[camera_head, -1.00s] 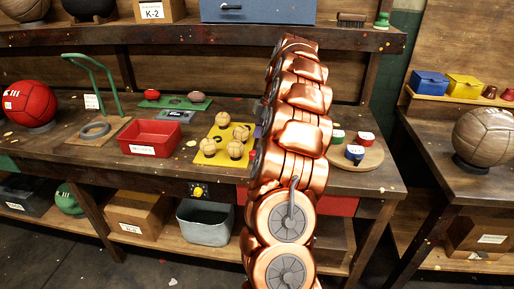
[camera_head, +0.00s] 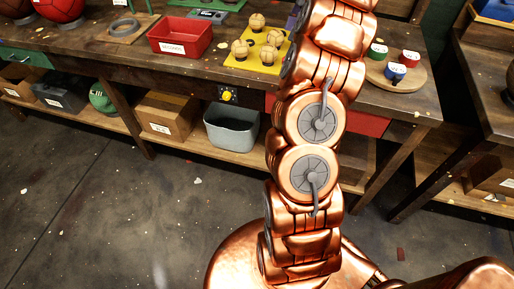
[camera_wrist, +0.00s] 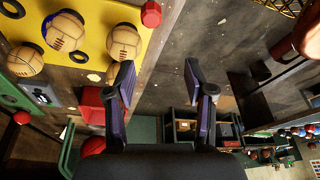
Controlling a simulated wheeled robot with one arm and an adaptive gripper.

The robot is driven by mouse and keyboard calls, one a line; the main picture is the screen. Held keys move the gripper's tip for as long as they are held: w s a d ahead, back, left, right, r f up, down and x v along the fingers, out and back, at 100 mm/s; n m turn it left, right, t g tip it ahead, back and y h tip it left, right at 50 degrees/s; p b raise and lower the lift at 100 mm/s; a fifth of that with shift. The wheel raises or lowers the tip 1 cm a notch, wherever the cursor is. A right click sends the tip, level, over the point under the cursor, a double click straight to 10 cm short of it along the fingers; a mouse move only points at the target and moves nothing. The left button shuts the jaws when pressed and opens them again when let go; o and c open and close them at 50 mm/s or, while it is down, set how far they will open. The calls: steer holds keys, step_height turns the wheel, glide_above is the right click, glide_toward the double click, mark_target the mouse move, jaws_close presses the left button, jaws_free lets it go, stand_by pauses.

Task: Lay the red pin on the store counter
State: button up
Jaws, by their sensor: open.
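My gripper (camera_wrist: 160,85) is open and empty in the wrist view, its two dark fingers well apart. A small red faceted piece (camera_wrist: 151,14) is at the edge of the yellow board in the wrist view, beyond the fingers and apart from them; it may be the red pin, but I cannot tell for sure. In the head view my copper arm rises through the middle and my gripper is out of frame. No thing is clearly marked as the store counter. A long dark wooden bench (camera_head: 135,60) runs across the head view, with another bench at the right (camera_head: 487,88).
The yellow board (camera_head: 240,62) holds several leather balls, also seen in the wrist view (camera_wrist: 124,42). A red tray (camera_head: 180,37) is left of it. A round wooden board (camera_head: 412,84) bears green, red and blue pots. A grey bin (camera_head: 231,128) stands on the lower shelf.

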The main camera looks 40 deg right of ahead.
steer(key=s+a+r+m+g, duration=0.1)
steer(key=s+a+m, duration=0.15)
steer(key=a, duration=1.05)
steer(key=s+a+r+m+g, duration=0.1)
steer(key=s+a, duration=0.2)
steer(key=a, duration=1.1)
steer(key=s+a+f+m+h, duration=0.1)
steer(key=s+a+f+m, duration=0.1)
steer(key=s, duration=0.6)
steer(key=s+a+f+m+g+h, duration=0.1)
steer(key=s+a+f+m, duration=0.2)
steer(key=s, duration=0.5)
steer(key=s+a+f+m+h, duration=0.1)
steer(key=s+a+f+m, duration=0.1)
steer(key=s+a+f, duration=0.2)
steer(key=s+a, duration=0.1)
steer(key=s, duration=0.2)
steer(key=shift+s+a+f+m, duration=0.3)
steer(key=shift+s+m, duration=0.05)
steer(key=shift+s, duration=0.05)
steer(key=shift+r, duration=0.15)
step_height(320, 180, up, 3)
steer(key=p, duration=0.3)
steer(key=shift+r+p, duration=0.2)
steer(key=shift+p, duration=0.1)
